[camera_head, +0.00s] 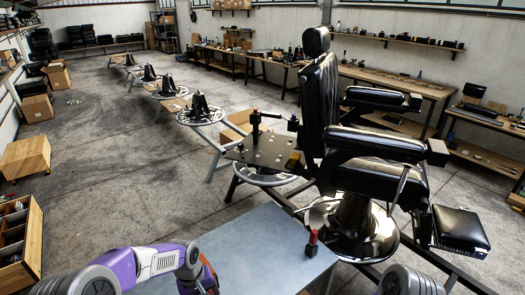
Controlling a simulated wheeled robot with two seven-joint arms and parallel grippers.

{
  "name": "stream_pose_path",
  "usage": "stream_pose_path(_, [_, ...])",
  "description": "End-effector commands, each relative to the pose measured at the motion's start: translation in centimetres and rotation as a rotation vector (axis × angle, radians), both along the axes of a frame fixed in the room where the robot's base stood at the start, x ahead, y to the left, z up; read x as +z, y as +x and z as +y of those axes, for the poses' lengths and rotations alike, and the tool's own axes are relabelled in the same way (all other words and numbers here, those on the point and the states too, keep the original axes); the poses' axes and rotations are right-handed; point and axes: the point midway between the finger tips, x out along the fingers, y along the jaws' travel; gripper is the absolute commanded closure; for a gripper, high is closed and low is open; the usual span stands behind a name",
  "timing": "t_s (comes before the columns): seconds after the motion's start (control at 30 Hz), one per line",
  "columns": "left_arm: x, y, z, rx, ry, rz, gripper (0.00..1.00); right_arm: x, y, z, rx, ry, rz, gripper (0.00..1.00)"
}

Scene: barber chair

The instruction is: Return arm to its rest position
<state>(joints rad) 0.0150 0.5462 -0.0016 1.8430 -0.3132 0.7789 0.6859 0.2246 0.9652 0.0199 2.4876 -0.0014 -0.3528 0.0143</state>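My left arm, purple and white, comes in from the lower left and bends down over the near blue-grey table (250,245). Its gripper (205,283) is small at the bottom edge, partly cut off, and I cannot make out whether the fingers are open or shut. Of my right arm only a grey link shows at the bottom right; its gripper is out of view. The black barber chair (365,145) stands beyond the table to the right, with padded armrests, a headrest and a footrest (458,228).
A small red-and-black object (312,245) stands upright on the near table's right side. A dark plate (266,150) with black fittings lies behind the table. An open wooden box (20,240) and a crate (25,157) are at left. The floor at centre left is clear.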

Motion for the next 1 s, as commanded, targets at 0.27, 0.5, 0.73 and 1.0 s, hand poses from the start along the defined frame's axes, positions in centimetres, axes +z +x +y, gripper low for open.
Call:
stream_pose_path(0.27, [-14.6,-6.6,-4.5,-0.132,-0.162,-0.009,0.28,-3.7,-0.2,0.0,0.001,0.001,0.003,0.23])
stream_pose_path(0.5, [-24.5,-15.5,-7.4,-0.197,-0.238,-0.066,0.28,-6.9,-0.2,0.0,0.001,0.001,0.003,0.23])
stream_pose_path(0.73, [-27.0,-19.6,-7.8,-0.226,-0.227,-0.099,0.28,-7.9,-0.2,0.0,0.001,0.001,0.003,0.23])
stream_pose_path(1.0, [-27.1,-19.8,-7.8,-0.227,-0.225,-0.102,0.28,-7.9,-0.2,0.0,0.001,0.001,0.003,0.23])
